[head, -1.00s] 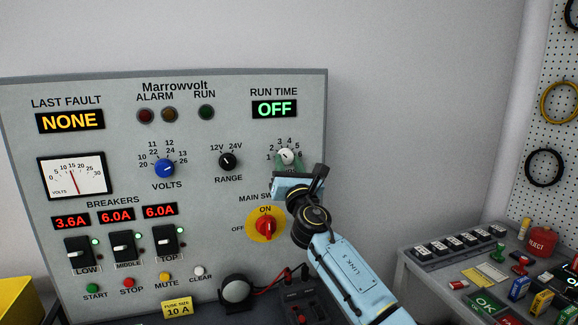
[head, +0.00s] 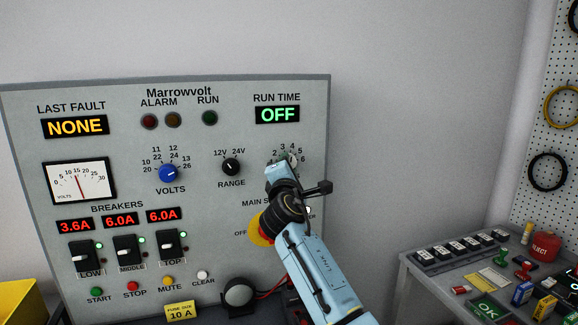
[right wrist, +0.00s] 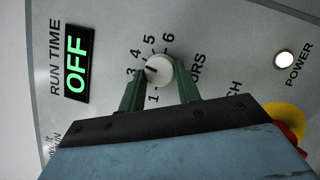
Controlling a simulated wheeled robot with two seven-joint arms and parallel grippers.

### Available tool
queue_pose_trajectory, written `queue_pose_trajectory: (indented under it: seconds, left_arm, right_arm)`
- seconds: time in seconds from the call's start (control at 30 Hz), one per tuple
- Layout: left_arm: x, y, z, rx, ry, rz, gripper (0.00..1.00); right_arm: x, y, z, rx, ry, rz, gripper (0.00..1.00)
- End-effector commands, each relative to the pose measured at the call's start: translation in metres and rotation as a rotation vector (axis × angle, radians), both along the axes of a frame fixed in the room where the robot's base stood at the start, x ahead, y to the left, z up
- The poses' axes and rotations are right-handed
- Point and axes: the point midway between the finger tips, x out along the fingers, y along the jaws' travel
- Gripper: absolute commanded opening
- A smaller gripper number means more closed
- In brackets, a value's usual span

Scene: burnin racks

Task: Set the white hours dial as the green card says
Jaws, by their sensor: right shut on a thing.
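The white hours dial (right wrist: 161,68) sits on the grey panel under the run time display (head: 277,115), which reads OFF in green. My right gripper (right wrist: 158,80) is shut on the dial, with a green finger on each side of it. In the right wrist view, the dial's dark mark points toward the 3; the 2 is hidden behind a finger. In the head view, my right gripper and wrist cover most of the dial. I cannot make out a green card with hours on it. My left gripper is not in view.
The red main switch on its yellow plate (head: 257,236) is partly hidden behind my right arm. The black range knob (head: 231,167) and blue volts knob (head: 168,173) are to the left. A side bench at right holds a green OK item (head: 487,306) and several small objects.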

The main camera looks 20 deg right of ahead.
Motion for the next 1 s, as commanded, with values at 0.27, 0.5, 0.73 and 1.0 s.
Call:
queue_pose_trajectory:
  seconds: [0.27, 0.5, 0.73, 1.0]
  left_arm:
    - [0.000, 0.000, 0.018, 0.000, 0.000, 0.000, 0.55]
    - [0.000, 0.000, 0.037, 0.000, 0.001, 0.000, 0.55]
    - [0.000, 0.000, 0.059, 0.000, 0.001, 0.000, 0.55]
    - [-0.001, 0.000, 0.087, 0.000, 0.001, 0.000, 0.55]
  right_arm:
    - [0.000, 0.002, 0.005, 0.265, 0.012, 0.001, 0.10]
    - [0.000, 0.002, 0.008, 0.493, 0.020, -0.001, 0.10]
    - [0.000, 0.001, 0.010, 0.711, 0.029, -0.001, 0.10]
    - [0.000, 0.000, 0.013, 0.966, 0.037, -0.002, 0.10]
